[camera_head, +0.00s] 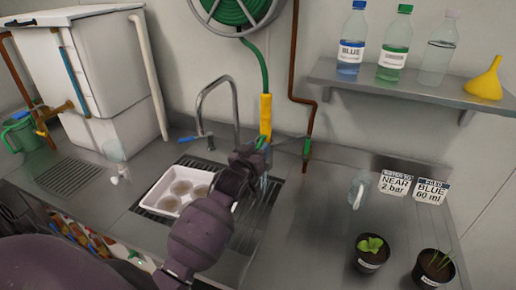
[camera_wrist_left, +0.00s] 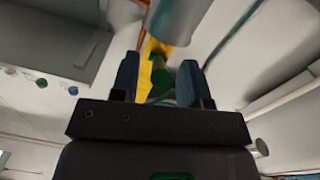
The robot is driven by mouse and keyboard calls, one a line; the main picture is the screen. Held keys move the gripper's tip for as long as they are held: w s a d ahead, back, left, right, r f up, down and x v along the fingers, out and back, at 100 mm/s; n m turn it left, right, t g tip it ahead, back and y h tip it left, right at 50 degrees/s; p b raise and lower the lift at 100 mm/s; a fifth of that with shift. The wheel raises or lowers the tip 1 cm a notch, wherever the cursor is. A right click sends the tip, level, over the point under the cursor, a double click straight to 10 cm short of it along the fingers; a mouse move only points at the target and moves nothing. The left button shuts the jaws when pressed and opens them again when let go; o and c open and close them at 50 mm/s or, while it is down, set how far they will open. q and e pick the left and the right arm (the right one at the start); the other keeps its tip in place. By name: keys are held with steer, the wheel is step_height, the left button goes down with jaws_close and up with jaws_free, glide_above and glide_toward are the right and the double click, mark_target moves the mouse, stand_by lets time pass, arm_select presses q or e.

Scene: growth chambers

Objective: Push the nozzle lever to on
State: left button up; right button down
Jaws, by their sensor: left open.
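A yellow nozzle (camera_head: 265,113) hangs on the end of the green hose (camera_head: 258,65) against the back wall, behind the sink. A small green part (camera_head: 260,142) shows at its lower end; I cannot tell for sure that it is the lever, or its setting. My left gripper (camera_head: 252,155) is just below and in front of the nozzle and hides what lies behind it. In the left wrist view my gripper (camera_wrist_left: 158,80) is open, with yellow nozzle (camera_wrist_left: 146,82) and a green part (camera_wrist_left: 159,76) showing between and beyond its fingers. I cannot tell whether they touch.
The curved faucet (camera_head: 219,84) stands just left of the nozzle. A white tray (camera_head: 164,186) sits in the sink below my arm. A copper pipe (camera_head: 311,120) runs down to the right. A shelf (camera_head: 400,91) with bottles is at upper right; two potted plants stand at front right.

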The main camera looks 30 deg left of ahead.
arm_select(q)
steer(key=shift+c, duration=0.4)
jaws_close()
steer(key=shift+w+f+t+b, duration=0.2)
steer(key=shift+t+b, duration=0.1)
steer(key=shift+b, duration=0.5)
steer(key=shift+f+b, duration=0.1)
steer(key=shift+b, duration=0.3)
steer(key=shift+t+b, duration=0.4)
steer(key=shift+t, duration=0.1)
arm_select(e)
steer(key=shift+w+a+f, duration=0.1)
steer(key=shift+w+f, duration=0.4)
steer(key=shift+f, duration=0.25)
arm_select(q)
steer(key=shift+o, duration=0.4)
jaws_free()
